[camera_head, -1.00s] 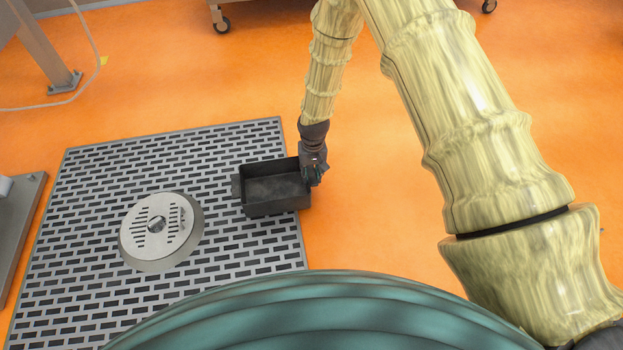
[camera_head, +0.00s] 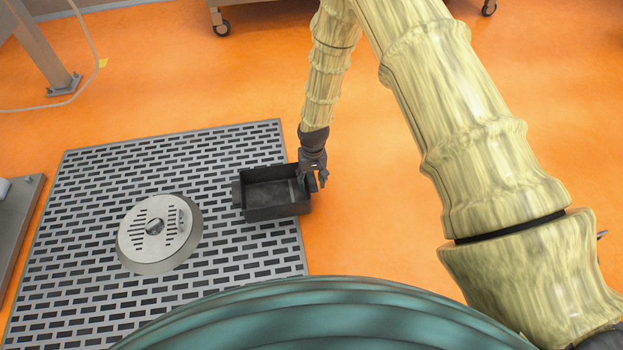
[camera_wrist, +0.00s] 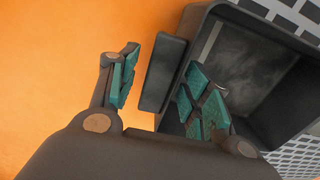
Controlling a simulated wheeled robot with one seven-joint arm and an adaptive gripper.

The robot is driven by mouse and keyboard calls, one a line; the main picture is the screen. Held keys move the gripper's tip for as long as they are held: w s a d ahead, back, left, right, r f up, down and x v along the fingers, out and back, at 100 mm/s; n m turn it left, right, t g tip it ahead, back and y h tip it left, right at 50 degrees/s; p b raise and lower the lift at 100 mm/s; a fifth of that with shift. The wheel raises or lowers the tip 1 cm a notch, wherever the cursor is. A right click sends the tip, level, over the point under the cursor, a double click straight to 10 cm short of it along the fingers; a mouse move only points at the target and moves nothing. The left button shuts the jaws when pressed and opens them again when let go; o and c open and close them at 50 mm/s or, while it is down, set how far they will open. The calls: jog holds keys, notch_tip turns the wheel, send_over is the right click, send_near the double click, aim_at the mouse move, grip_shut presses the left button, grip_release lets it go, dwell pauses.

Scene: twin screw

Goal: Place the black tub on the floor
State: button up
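The black tub (camera_head: 275,211) is an open rectangular box, upright and empty, at the right edge of the floor grate. Its right end reaches slightly past the grate's edge. In the wrist view the tub (camera_wrist: 248,72) fills the upper right, with its dark end handle (camera_wrist: 162,73) between my fingers. My gripper (camera_head: 314,184) is at the tub's right end with its fingers spread. In the wrist view my gripper (camera_wrist: 163,90) shows teal pads on either side of the handle, with a visible gap on the left. The tub's underside is hidden.
The grey slotted grate (camera_head: 80,240) bears a round metal drain cover (camera_head: 155,230) left of the tub. The orange floor (camera_head: 375,220) is clear to the right. A metal platform (camera_head: 15,225) is at the far left, and wheeled legs (camera_head: 222,26) stand at the back.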

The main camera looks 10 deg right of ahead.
jog(key=shift+r, duration=0.1)
jog(key=shift+d+r+p, duration=0.1)
jog(key=shift+r+p, duration=2.1)
jog(key=shift+r, duration=1.75)
